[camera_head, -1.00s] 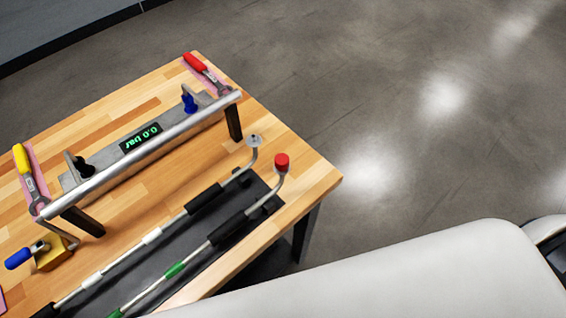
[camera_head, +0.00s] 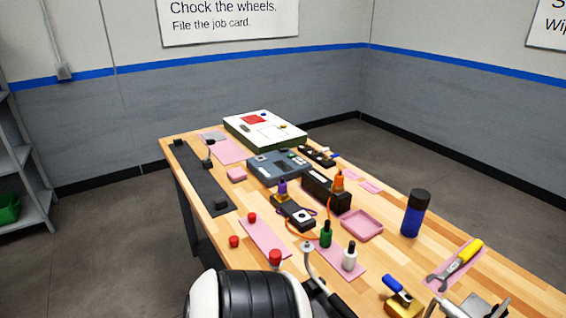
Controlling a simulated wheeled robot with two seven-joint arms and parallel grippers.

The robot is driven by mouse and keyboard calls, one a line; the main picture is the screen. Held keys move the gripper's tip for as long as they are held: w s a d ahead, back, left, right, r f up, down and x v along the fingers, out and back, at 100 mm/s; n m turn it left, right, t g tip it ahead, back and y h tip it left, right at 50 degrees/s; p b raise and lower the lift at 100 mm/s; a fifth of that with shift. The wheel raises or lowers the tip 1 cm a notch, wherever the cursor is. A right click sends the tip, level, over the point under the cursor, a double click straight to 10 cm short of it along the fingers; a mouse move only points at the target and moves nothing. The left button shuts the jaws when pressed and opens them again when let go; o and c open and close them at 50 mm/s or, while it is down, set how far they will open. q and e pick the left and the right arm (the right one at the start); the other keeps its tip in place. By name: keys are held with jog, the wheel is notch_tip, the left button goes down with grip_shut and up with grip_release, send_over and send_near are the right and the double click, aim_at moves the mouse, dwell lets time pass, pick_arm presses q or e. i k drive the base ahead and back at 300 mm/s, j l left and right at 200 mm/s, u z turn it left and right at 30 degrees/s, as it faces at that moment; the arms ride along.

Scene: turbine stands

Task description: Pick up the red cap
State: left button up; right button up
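Several small red pieces show at the front left of the wooden bench. One red cap (camera_head: 275,257) is the nearest and sits high beside a bare bent metal tube end (camera_head: 306,247); its lower part is partly hidden by a white and black part of my arm. A second red cap (camera_head: 252,217) is at the far end of a pink mat (camera_head: 265,239). A third red cap (camera_head: 234,241) is on the wood just left of that mat.
Bottles, a pink tray (camera_head: 363,225), a blue canister (camera_head: 413,217) and a yellow-handled wrench (camera_head: 463,257) crowd the bench's right side. A black strip (camera_head: 200,180) runs along its left edge. Floor to the left is clear.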

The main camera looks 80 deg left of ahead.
aim_at(252, 217)
jog(key=u, duration=1.95)
jog(key=z, duration=1.9)
jog(key=k+u, duration=0.45)
jog(key=k+j+u, duration=0.15)
jog(key=u, duration=0.25)
jog(key=l+u, duration=0.2)
jog(key=u, duration=0.25)
jog(key=i+l+u, duration=0.1)
jog(key=l+u, duration=0.15)
jog(key=u, duration=0.2)
jog(key=l+u, duration=0.2)
jog(key=u, duration=0.25)
jog(key=l+u, duration=0.2)
jog(key=u, duration=0.2)
jog(key=i, duration=0.3)
